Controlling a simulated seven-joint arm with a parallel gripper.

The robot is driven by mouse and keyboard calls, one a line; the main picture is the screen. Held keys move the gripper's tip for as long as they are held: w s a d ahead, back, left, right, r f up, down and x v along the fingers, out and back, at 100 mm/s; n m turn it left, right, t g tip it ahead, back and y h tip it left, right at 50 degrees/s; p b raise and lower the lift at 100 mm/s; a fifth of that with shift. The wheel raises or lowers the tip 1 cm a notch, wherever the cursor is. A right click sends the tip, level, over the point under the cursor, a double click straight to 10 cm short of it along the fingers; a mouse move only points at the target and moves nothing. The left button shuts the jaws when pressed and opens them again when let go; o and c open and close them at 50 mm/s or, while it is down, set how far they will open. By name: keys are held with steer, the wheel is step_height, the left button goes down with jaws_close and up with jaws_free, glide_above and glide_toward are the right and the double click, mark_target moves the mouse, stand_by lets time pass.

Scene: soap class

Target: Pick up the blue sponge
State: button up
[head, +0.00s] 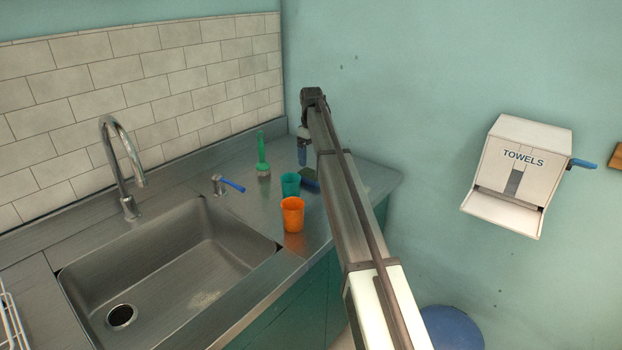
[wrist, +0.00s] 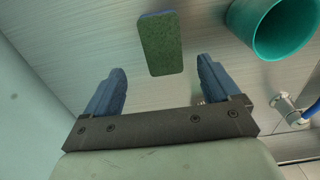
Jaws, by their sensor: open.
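The sponge (wrist: 161,44) lies on the metal counter in the wrist view, showing a green scrubbing face with a thin blue edge at its far end. In the head view the blue sponge (head: 309,177) is partly hidden behind my arm, at the right of the counter. My gripper (wrist: 161,78) is open and empty, and the sponge's near end lies just beyond and between its two blue fingertips. In the head view my gripper (head: 302,160) points down above the counter, by the sponge. I cannot tell its exact height.
A teal cup (head: 290,184) stands close beside the sponge; it also shows in the wrist view (wrist: 278,25). An orange cup (head: 292,215) is nearer the front edge. A green brush (head: 263,158) stands farther back. The sink (head: 170,270) is at left, the wall (head: 400,90) close behind.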

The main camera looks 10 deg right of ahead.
mark_target(311, 173)
steer(key=f, duration=0.8)
steer(key=shift+s+a, duration=0.1)
steer(key=shift+s, duration=0.15)
steer(key=c, duration=1.1)
steer(key=shift+r, duration=0.15)
step_height(311, 173, up, 10)
steer(key=shift+f, duration=0.1)
